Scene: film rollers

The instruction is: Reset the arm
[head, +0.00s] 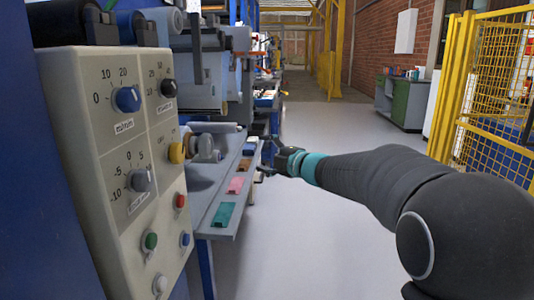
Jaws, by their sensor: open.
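My arm (380,180) reaches in from the lower right and stretches left across the aisle. My gripper (264,159) is at its far end, dark and small, beside the edge of the machine's shelf. It is open, and I see nothing held in it. Its fingers are small and partly lost against the dark machine parts behind.
A control panel (112,165) with knobs and buttons stands close on the left. The shelf (203,215) carries a green piece (223,214) and a pink piece (236,185). A yellow mesh fence (495,110) stands at right. The floor (325,120) between is clear.

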